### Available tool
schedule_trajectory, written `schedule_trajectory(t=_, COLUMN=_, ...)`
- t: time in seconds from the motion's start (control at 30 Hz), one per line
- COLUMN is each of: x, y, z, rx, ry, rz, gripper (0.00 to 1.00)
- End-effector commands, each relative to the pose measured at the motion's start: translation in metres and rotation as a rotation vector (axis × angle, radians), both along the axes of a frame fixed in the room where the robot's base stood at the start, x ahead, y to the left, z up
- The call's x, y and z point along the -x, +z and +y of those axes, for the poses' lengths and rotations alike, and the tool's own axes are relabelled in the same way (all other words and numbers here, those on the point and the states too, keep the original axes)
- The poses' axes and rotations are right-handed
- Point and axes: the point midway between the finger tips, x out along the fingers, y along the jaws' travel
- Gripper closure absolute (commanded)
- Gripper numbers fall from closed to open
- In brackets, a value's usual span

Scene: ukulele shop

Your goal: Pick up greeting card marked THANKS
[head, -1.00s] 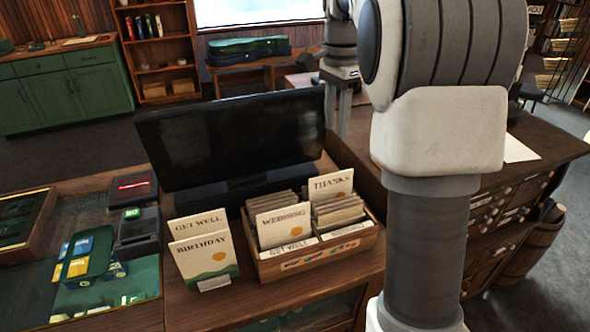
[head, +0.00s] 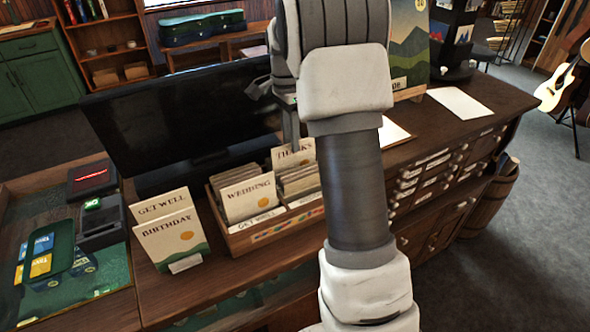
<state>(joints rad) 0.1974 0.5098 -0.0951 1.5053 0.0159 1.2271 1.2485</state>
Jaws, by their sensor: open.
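The cream greeting card marked THANKS (head: 293,155) stands upright at the back of the right row in a wooden card box (head: 258,236). Its title shows above the other cards, and its lower part is hidden behind them. My gripper (head: 291,140) is just above and behind this card, with its fingers pointing down. Only part of the gripper shows beside my arm; the fingertips are close to the card's top edge, and I cannot tell whether they touch it. It is open, and no card is seen in it.
A WEDDING card (head: 248,198) fronts the left row. A card reader (head: 102,222) is at the left. My arm covers the counter right of the box.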

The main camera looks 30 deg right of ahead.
Motion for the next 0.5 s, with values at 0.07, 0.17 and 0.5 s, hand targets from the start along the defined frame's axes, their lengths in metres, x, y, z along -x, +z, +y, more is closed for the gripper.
schedule_trajectory(t=0.07, x=0.001, y=-0.007, z=0.0, rx=0.0, ry=0.0, rz=0.0, gripper=0.59)
schedule_trajectory(t=0.17, x=0.002, y=-0.012, z=0.0, rx=0.0, ry=0.0, rz=0.0, gripper=0.59)
schedule_trajectory(t=0.5, x=0.011, y=-0.055, z=-0.003, rx=0.0, ry=0.0, rz=0.002, gripper=0.59)
